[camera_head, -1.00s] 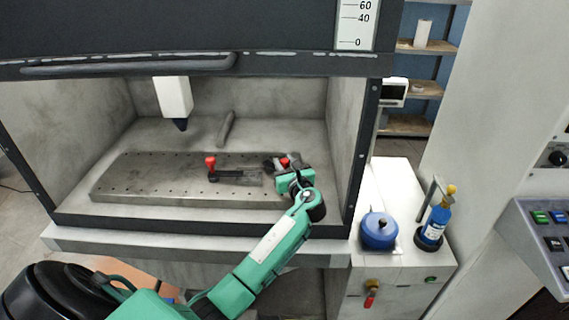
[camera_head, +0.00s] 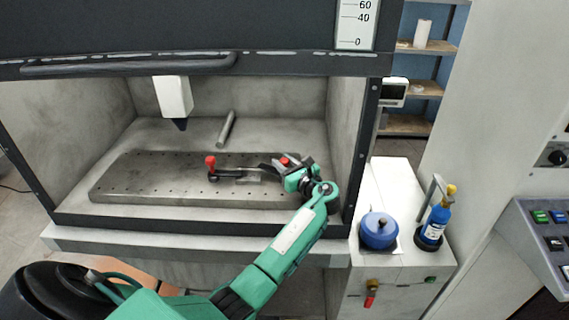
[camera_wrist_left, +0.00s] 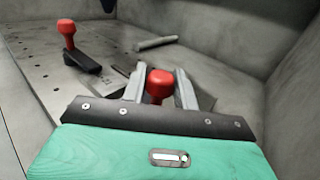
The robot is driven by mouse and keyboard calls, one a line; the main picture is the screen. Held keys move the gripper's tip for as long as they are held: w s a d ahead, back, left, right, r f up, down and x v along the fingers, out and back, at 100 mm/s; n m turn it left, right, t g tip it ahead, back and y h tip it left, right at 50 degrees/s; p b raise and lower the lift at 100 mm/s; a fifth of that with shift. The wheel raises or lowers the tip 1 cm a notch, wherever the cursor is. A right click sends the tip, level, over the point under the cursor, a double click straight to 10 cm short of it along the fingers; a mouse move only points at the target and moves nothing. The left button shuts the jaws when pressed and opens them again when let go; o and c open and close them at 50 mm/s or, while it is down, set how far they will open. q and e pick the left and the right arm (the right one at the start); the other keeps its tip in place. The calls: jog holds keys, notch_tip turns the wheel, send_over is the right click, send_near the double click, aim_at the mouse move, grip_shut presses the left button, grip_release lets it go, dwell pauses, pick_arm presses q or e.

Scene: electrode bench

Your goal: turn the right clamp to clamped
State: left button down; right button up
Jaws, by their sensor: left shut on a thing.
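The right clamp's red knob (camera_head: 284,161) is at the right end of the perforated metal plate (camera_head: 130,190) inside the chamber. My left gripper (camera_head: 283,164) reaches in from the right front and is shut on this knob. In the left wrist view the red knob (camera_wrist_left: 159,84) sits between the two grey fingers. The fingers and wrist hide most of the clamp's body, so its lever angle is unclear. The left clamp, with a red knob on a black arm (camera_head: 211,163), stands near the plate's middle. My right gripper is out of view.
A grey rod (camera_head: 227,127) lies behind the plate. A white tool head with a dark tip (camera_head: 174,98) hangs above. The chamber's right wall (camera_head: 346,125) is close to my left wrist. A blue pot (camera_head: 379,231) and blue bottle (camera_head: 434,222) stand outside on the right.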

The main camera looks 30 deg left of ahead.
pick_arm(q)
jog(key=c, duration=1.1)
grip_release()
jog(key=shift+c, duration=0.2)
jog(key=shift+s+d+f, duration=0.1)
jog(key=shift+d, duration=0.25)
jog(key=b+v, duration=0.2)
jog(key=v, duration=0.4)
jog(key=shift+s+d, duration=0.15)
jog(key=shift+d, duration=0.2)
